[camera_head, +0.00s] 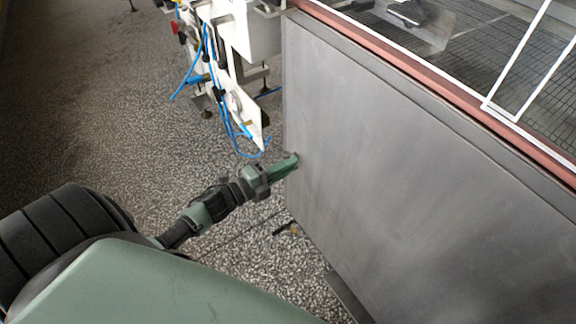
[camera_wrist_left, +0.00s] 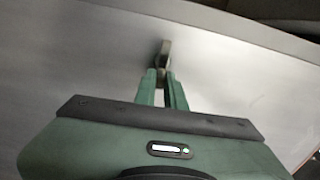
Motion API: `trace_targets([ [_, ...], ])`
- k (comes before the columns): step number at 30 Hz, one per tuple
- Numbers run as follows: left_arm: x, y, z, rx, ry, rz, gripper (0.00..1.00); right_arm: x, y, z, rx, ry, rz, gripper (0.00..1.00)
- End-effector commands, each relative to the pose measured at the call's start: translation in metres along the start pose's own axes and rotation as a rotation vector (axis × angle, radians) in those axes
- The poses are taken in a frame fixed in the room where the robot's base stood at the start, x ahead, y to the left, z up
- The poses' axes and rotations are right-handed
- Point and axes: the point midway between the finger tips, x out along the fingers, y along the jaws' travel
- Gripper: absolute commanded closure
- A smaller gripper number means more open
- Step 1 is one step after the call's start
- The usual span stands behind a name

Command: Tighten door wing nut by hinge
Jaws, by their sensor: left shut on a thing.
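The grey metal door panel (camera_head: 400,170) fills the right half of the head view, and its face also fills most of the left wrist view (camera_wrist_left: 90,50). My left gripper (camera_head: 292,162) is at the panel's left edge, with its green fingers against or very near the face. In the left wrist view its fingertips (camera_wrist_left: 165,74) are shut on the wing nut (camera_wrist_left: 165,48), a small dark piece standing up beyond them. The nut's lower part is hidden by the fingers. The hinge cannot be made out. My right gripper is not in view.
White machine framework (camera_head: 235,60) with looping blue hoses (camera_head: 207,55) stands just left of and behind the panel. A reddish rail (camera_head: 440,85) runs along the panel's top, with a dark mesh belt (camera_head: 480,60) beyond it. The speckled floor (camera_head: 110,120) at left is clear.

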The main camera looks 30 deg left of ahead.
Motion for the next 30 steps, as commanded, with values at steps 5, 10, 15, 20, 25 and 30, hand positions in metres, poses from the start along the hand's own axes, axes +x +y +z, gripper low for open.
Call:
trace_targets([
  [5, -0.0007, 0.0032, -0.0007, 0.051, 0.001, 0.004, 1.00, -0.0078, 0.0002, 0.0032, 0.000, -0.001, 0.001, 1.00],
  [10, -0.0007, 0.0033, -0.0007, 0.068, 0.001, 0.004, 1.00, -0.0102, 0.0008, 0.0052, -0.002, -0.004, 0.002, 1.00],
  [15, -0.0008, 0.0033, -0.0007, 0.072, 0.001, 0.004, 1.00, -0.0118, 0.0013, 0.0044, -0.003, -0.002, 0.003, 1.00],
  [20, -0.0008, 0.0033, -0.0007, 0.072, 0.001, 0.004, 1.00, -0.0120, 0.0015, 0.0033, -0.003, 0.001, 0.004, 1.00],
  [25, -0.0007, 0.0030, -0.0005, 0.071, 0.001, 0.004, 0.67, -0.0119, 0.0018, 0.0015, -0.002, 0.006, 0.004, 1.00],
  [30, -0.0004, 0.0022, -0.0002, 0.070, 0.000, 0.002, 0.67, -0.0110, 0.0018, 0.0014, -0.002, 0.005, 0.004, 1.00],
])
